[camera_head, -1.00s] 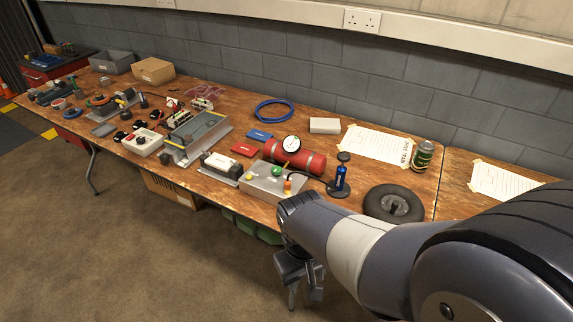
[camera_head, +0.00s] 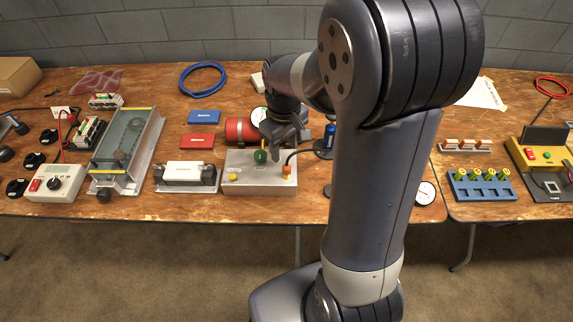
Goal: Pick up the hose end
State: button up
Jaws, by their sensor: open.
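The black hose (camera_head: 298,153) runs from the blue pump (camera_head: 329,138) down to an orange fitting (camera_head: 287,171) on the right side of the grey metal box (camera_head: 260,179). The fitting looks like the hose end and stands upright at the box top. My gripper (camera_head: 285,143) is open and points down above the back of the box, just behind and above the fitting. I see no contact with the hose.
A green knob (camera_head: 260,157) stands on the box close to my gripper. The white-topped block (camera_head: 185,174) is to the left. A gauge (camera_head: 425,193) and blue rack (camera_head: 481,185) are to the right. Bare wood (camera_head: 215,102) shows near the blue coil (camera_head: 203,79).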

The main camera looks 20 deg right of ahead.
aim_at(286, 165)
notch_tip(286, 165, down, 4)
jog(key=shift+r, duration=0.25)
jog(key=shift+s+d+f, duration=0.1)
jog(key=shift+s+f, duration=0.05)
jog(key=shift+f, duration=1.2)
jog(key=shift+s+d+f, duration=0.1)
jog(key=shift+s+f, duration=0.05)
jog(key=shift+f, duration=1.15)
grip_shut()
